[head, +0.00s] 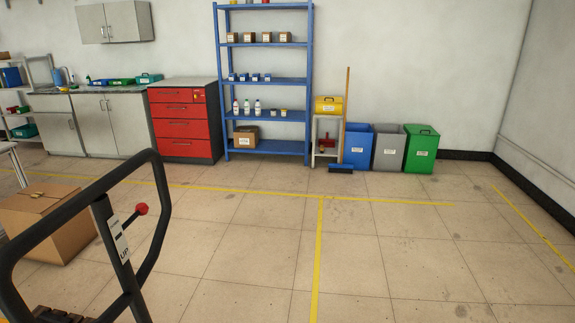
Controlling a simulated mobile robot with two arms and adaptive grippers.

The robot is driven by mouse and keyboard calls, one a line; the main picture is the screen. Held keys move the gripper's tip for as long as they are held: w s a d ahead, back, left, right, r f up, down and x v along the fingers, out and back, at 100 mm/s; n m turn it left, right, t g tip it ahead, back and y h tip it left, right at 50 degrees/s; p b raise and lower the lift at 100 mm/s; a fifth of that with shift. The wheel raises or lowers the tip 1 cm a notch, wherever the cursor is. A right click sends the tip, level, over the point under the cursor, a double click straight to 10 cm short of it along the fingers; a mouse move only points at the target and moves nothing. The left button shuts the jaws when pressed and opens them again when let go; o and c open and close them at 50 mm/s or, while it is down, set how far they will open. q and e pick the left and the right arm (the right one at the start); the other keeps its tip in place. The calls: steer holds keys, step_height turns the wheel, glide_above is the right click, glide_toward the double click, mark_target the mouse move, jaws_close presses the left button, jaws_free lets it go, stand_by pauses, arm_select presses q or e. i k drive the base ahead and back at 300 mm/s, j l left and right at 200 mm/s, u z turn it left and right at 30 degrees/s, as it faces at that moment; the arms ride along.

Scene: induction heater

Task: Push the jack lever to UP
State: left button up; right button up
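The jack's black handle (151,248) stands at the lower left of the head view, a large tilted loop with a central bar. On the bar is a white label plate (116,234), with "UP" readable at its lower end; the marks higher up are too small to read. The jack lever (141,209) is a thin dark rod with a red ball knob. It sticks out to the right of the plate, with the knob level with the plate's upper part. Which setting it is in cannot be told. Neither of my grippers shows.
A cardboard box (76,229) sits on the floor behind the handle. The tiled floor (400,255) to the right is open, with yellow lines. Red drawers (183,129), blue shelving (264,146), a broom (346,110) and blue, grey and green bins (421,155) stand along the back wall.

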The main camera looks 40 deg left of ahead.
mark_target(141, 210)
steer(key=i+u, duration=0.7)
steer(key=i+l+u, duration=0.15)
steer(key=u, duration=0.2)
steer(key=i+u, duration=0.2)
steer(key=u, duration=0.25)
steer(key=i+u, duration=0.2)
steer(key=u, duration=0.3)
steer(key=i+u, duration=0.2)
steer(key=u, duration=0.25)
steer(key=i+l+u, duration=0.15)
steer(key=u, duration=0.35)
steer(key=i+l+u, duration=0.15)
steer(key=u, duration=0.3)
steer(key=l, duration=0.1)
